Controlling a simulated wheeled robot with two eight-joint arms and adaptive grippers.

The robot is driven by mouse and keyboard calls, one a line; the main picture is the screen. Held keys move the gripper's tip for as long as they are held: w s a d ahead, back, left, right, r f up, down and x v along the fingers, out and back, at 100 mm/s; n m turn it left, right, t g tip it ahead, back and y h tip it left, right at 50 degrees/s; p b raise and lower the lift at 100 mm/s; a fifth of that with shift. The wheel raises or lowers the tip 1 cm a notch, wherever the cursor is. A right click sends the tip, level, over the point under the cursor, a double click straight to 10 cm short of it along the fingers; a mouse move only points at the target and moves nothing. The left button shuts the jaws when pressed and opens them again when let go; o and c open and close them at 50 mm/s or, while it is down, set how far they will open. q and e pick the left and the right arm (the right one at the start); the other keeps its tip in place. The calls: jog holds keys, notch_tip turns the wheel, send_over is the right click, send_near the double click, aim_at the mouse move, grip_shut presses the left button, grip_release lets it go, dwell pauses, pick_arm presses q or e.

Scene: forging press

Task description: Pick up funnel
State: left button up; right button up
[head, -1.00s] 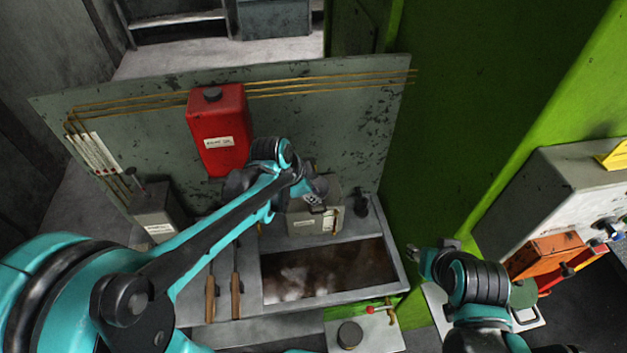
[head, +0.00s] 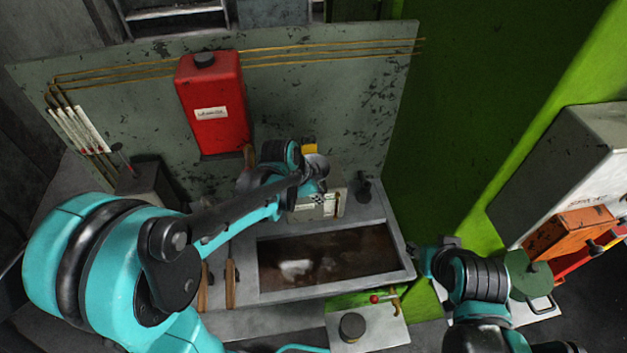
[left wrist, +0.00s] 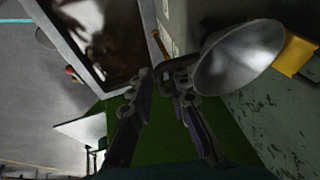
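The funnel (left wrist: 240,58) is a grey metal cone with a wide round mouth, right of my left gripper (left wrist: 158,75) in the left wrist view. In the head view a grey rounded shape that looks like the funnel (head: 317,166) shows by my left gripper (head: 318,184), above the light box behind the basin. The funnel's rim is close beside one finger; contact cannot be told.
The basin (head: 410,272) holds brown liquid. A light box (head: 325,206) stands behind it, with a yellow piece (head: 309,148) above. A red container (head: 214,105) hangs on the grey panel. Wooden-handled tools (head: 231,283) lie left of the basin. A green wall (head: 480,90) bounds the right.

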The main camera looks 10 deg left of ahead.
pick_arm(q)
jog(key=b+x, duration=0.2)
jog(key=x, duration=0.2)
jog(key=shift+w+f, duration=0.1)
grip_shut()
notch_tip(320, 180, up, 21)
jog(key=p, duration=1.5)
